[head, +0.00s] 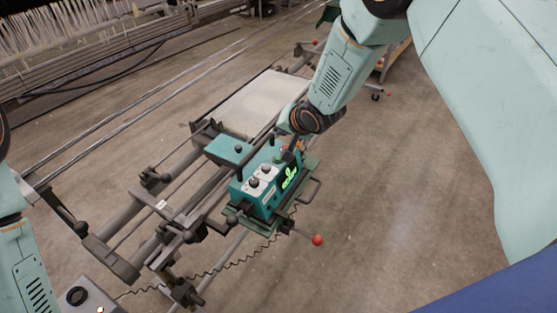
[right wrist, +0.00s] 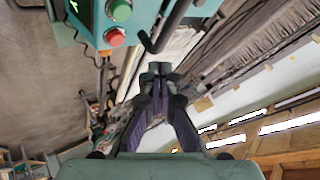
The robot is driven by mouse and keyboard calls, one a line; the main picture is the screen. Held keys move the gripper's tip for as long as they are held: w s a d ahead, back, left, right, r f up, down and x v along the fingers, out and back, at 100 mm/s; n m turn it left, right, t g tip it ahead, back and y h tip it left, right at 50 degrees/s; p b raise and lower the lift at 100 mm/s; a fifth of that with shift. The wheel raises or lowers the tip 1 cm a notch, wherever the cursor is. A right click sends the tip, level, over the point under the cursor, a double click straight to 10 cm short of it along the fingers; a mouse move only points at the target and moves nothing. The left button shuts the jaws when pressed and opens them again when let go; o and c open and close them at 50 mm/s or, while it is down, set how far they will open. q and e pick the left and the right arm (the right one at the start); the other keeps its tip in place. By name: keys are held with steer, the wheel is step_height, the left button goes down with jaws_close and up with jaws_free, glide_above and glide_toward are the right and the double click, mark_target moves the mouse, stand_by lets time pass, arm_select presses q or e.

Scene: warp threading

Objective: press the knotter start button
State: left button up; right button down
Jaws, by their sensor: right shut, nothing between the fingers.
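The knotter is a teal box (head: 262,188) with knobs and a lit green display, mounted on a frame in the head view. In the right wrist view, part of its teal housing shows at the top, with a green start button (right wrist: 120,10) and a red button (right wrist: 115,37) below it. My right gripper (right wrist: 160,72) is shut and empty, its fingertips below and to the right of the buttons in the picture, apart from them. In the head view my right wrist is just behind the box and the fingertips are hard to make out. My left gripper is out of view.
The knotter rides on a frame of dark rails (head: 150,215) with a pale flat panel (head: 262,103) behind. A red-tipped lever (head: 317,240) sticks out in front. A control box (head: 90,298) sits at bottom left. Open concrete floor (head: 400,220) lies to the right.

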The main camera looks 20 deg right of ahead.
mark_target(278, 158)
step_height(278, 158, down, 3)
steer(key=shift+a+f+b, duration=0.1)
steer(key=shift+a+b, duration=0.05)
steer(key=shift+b, duration=1.1)
steer(key=shift+s+f+b, duration=0.15)
steer(key=shift+f+b, duration=0.4)
steer(key=shift+b, duration=0.2)
steer(key=shift+d+f+b, duration=0.2)
steer(key=shift+f+b, duration=0.2)
steer(key=shift+f, duration=0.45)
steer(key=shift+w+a+f, duration=0.15)
steer(key=shift+w+f, duration=0.15)
steer(key=shift+f, duration=0.05)
steer(key=shift+s+r, duration=0.2)
steer(key=shift+s, duration=0.1)
steer(key=shift+w+f, duration=0.15)
steer(key=shift+w, duration=0.1)
steer(key=shift+s, duration=0.25)
steer(key=shift+w, duration=0.2)
